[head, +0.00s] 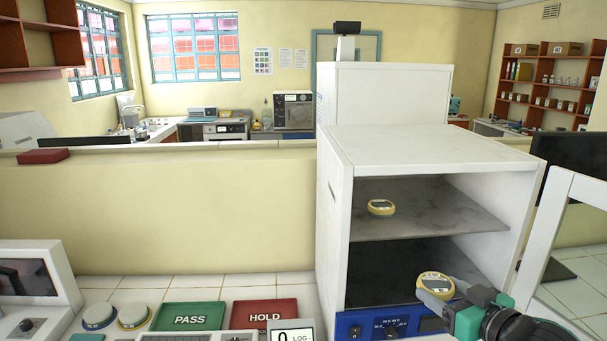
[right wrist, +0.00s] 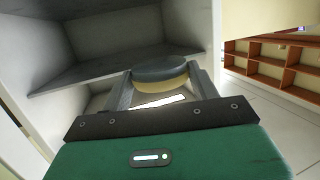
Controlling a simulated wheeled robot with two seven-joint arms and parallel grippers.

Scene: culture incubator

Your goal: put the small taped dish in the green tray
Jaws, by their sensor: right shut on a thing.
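My right gripper (head: 436,290) is shut on a round dish (head: 436,283) with a yellow band, in front of the open incubator's lower right. In the right wrist view the dish (right wrist: 160,76) sits between the two fingers (right wrist: 163,92), with a grey-blue top and a yellow band below. A similar yellow-banded dish (head: 381,207) rests on the incubator shelf; I cannot tell for certain which one is the smaller. The green tray (head: 188,316), marked PASS, lies on the counter to the left of the incubator. My left gripper is not in view.
The white incubator (head: 430,146) stands open, with a shelf (head: 440,218) inside and its door (head: 548,240) swung out to the right. A red HOLD tray (head: 263,313) lies between it and the green tray. Two round items (head: 100,316) (head: 133,316) sit left of the green tray.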

